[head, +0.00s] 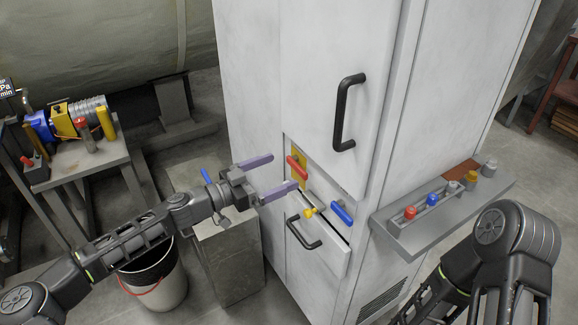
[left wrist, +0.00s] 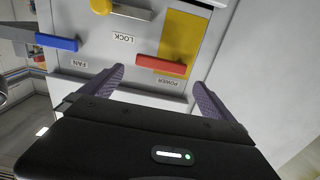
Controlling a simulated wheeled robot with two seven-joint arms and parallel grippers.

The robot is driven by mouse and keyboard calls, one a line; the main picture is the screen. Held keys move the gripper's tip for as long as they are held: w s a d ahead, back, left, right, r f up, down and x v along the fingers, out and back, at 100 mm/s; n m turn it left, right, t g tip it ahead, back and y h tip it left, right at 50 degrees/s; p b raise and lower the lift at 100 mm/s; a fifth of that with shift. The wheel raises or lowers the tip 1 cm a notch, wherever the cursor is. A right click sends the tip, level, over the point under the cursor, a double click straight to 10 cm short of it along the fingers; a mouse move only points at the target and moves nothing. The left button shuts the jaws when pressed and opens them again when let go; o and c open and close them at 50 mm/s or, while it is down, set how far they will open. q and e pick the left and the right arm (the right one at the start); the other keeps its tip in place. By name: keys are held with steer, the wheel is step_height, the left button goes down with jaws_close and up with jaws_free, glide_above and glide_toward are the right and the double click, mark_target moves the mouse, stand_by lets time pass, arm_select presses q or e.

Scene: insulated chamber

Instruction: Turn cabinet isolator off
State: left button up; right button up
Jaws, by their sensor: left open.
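The red isolator handle (head: 297,168) sits on a yellow plate (head: 326,180) in the control recess of the white cabinet (head: 250,80). In the left wrist view the red handle (left wrist: 160,66) lies crosswise beside a POWER label (left wrist: 167,82). My left gripper (head: 284,172) is open and empty in front of the recess. In the left wrist view its fingers (left wrist: 158,76) stand on either side of the red handle, with no clear contact. My right arm shows at the lower right, but its gripper does not.
A yellow knob (head: 311,211) by the LOCK label (left wrist: 123,38) and a blue handle (head: 342,214) by the FAN label (left wrist: 80,63) are close by. Black door handles (head: 345,112) stick out. A side shelf (head: 440,222) holds small knobs. A bucket (head: 155,283) stands below my left arm.

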mark_target(295, 166)
arm_select(q)
steer(key=x, duration=0.4)
steer(key=shift+d, duration=0.1)
arm_select(e)
steer(key=shift+r, duration=0.4)
arm_select(q)
steer(key=shift+c, duration=0.6)
